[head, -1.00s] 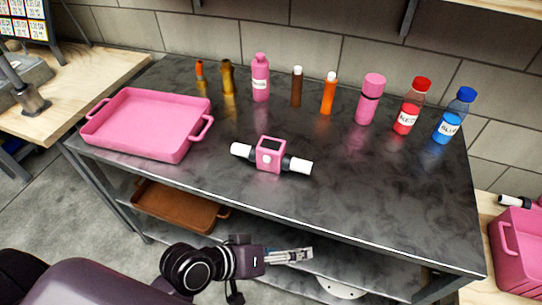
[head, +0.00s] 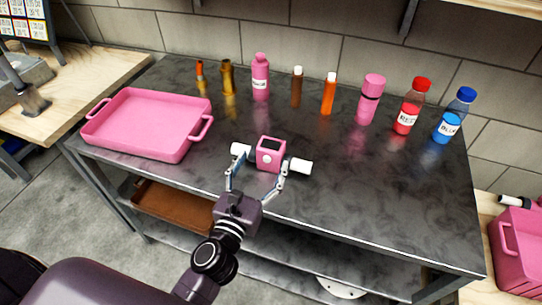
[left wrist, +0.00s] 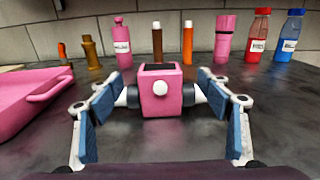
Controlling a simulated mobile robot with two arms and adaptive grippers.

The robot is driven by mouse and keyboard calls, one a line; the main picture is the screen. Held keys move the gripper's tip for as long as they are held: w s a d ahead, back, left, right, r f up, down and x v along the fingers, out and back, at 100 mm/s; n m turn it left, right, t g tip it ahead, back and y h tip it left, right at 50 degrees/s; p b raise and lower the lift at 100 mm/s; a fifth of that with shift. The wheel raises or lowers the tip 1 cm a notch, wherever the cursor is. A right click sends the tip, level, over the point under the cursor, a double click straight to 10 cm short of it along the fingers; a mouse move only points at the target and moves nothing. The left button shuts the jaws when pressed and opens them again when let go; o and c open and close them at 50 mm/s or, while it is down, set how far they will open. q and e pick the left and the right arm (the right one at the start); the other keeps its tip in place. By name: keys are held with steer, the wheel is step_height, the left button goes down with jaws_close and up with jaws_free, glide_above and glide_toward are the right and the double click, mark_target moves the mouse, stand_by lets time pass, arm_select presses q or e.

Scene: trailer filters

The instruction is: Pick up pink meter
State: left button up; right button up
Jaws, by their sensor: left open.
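The pink meter (head: 270,154) lies on the dark table near its front edge. It has a pink cube body with a dark screen on top and a white cylinder at each end. My left gripper (head: 257,178) is open at the front of the meter, its fingers spread to either side of the pink body. In the left wrist view the meter (left wrist: 161,91) sits centred between the blue-padded fingers (left wrist: 161,115), which overlap parts of its ends. Whether the pads touch it I cannot tell. My right gripper is not in view.
A pink tray (head: 140,151) stands left of the meter. Several bottles line the back, including a pink bottle (head: 260,78), a red one (head: 406,117) and a blue one (head: 449,126). The table right of the meter is clear. A brown tray (head: 173,204) is on the shelf below.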

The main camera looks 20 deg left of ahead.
mark_target(271, 145)
arm_select(q)
steer(key=shift+w+r, duration=0.1)
steer(key=shift+w, duration=0.8)
steer(key=w, duration=0.3)
steer(key=w+p, duration=0.1)
steer(key=w, duration=0.1)
steer(key=shift+w+d+f, duration=0.1)
steer(key=shift+w+f, duration=0.2)
steer(key=shift+c, duration=1.4)
steer(key=shift+r, duration=0.1)
steer(key=c, duration=1.1)
steer(key=shift+r, duration=0.1)
